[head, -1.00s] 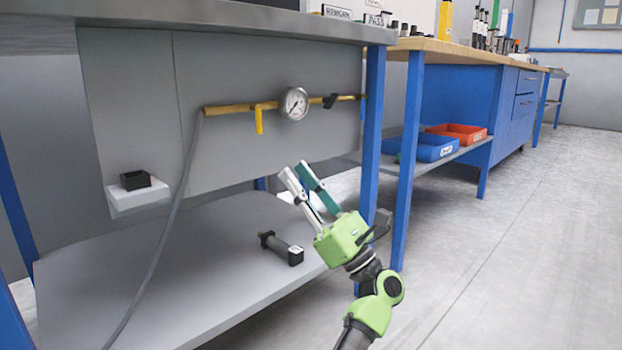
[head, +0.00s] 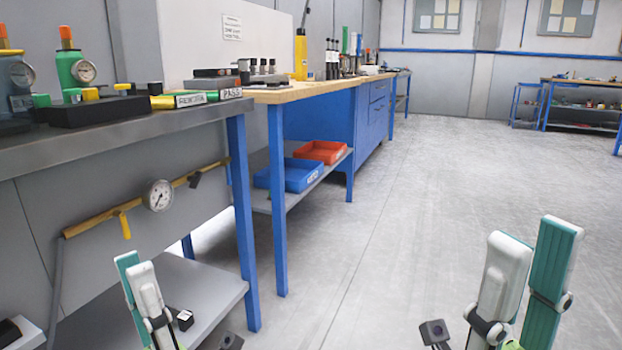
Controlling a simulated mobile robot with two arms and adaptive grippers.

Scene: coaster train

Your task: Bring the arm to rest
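My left gripper (head: 134,264) is at the bottom left, pointing up, in front of the lower shelf of the steel bench. Its teal and white fingers overlap in this view, so I cannot tell whether it is open or shut. I see nothing held in it. My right gripper (head: 536,236) is at the bottom right over the open floor, also pointing up. A narrow gap shows between its white and teal fingers, and it is empty. Both arms behind the grippers are mostly out of the picture.
The steel bench (head: 150,122) with a pressure gauge (head: 158,195) on a yellow pipe stands at left. Beyond it, a wooden-topped bench (head: 268,96) has a blue bin (head: 290,175) and a red bin (head: 320,152) on its shelf. Wide grey floor (head: 430,190) lies clear.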

